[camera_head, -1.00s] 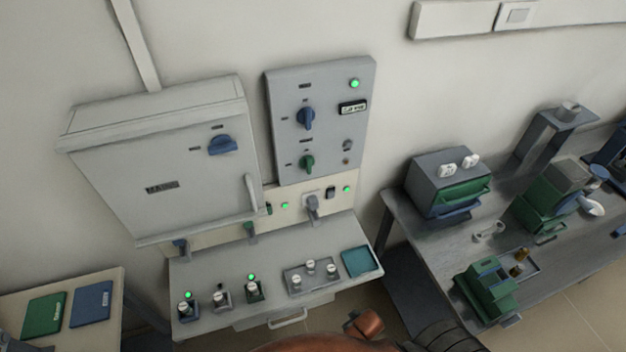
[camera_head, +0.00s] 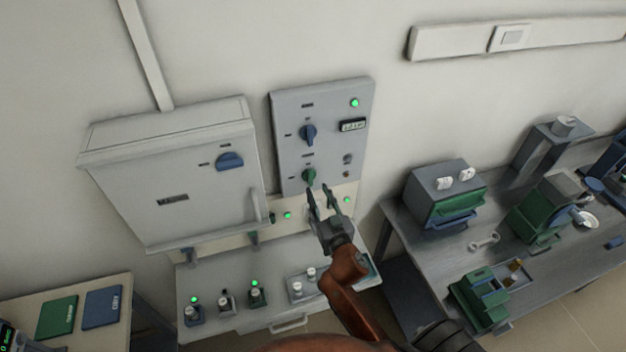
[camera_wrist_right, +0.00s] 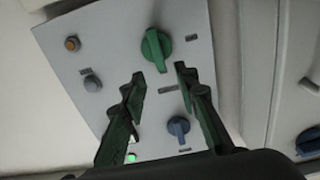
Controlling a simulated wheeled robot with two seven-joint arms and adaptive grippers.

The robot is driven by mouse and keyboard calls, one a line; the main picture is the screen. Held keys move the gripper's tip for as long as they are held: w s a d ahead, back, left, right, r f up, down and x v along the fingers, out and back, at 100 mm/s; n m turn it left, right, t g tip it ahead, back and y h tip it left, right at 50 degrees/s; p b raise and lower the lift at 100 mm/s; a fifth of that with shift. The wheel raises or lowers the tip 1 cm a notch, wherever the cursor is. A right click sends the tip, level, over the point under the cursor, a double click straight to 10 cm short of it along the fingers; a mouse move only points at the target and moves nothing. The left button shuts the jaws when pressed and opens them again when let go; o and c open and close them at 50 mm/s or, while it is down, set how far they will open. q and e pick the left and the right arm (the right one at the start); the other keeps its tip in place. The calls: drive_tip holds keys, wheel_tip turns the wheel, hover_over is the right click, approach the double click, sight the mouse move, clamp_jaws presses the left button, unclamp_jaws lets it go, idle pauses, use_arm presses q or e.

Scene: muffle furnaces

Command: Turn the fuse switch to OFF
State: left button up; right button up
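A grey wall panel (camera_head: 288,147) carries a blue rotary knob (camera_head: 308,134) above a green rotary knob (camera_head: 309,176). Both handles look roughly upright. Their labels are too small to read, so I cannot tell which is the fuse switch. My right gripper (camera_head: 319,190) is open and empty, just below the green knob in the head view. In the right wrist view the green knob (camera_wrist_right: 156,49) is just beyond and between the open fingertips (camera_wrist_right: 158,71), apart from them; the smaller blue knob (camera_wrist_right: 179,127) shows between the fingers. My left gripper is out of view.
A grey cabinet (camera_head: 135,190) with another blue knob (camera_head: 230,161) projects left of the panel. A lit green lamp (camera_head: 354,103) is at the panel's top right. A control desk (camera_head: 222,318) lies below; a workbench (camera_head: 405,215) with equipment stands right.

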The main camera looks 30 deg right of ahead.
sight(311, 177)
drive_tip(key=x, duration=0.6)
drive_tip(key=shift+w+d, duration=0.15)
drive_tip(key=shift+f, duration=0.1)
drive_tip(key=shift+c, duration=0.7)
clamp_jaws()
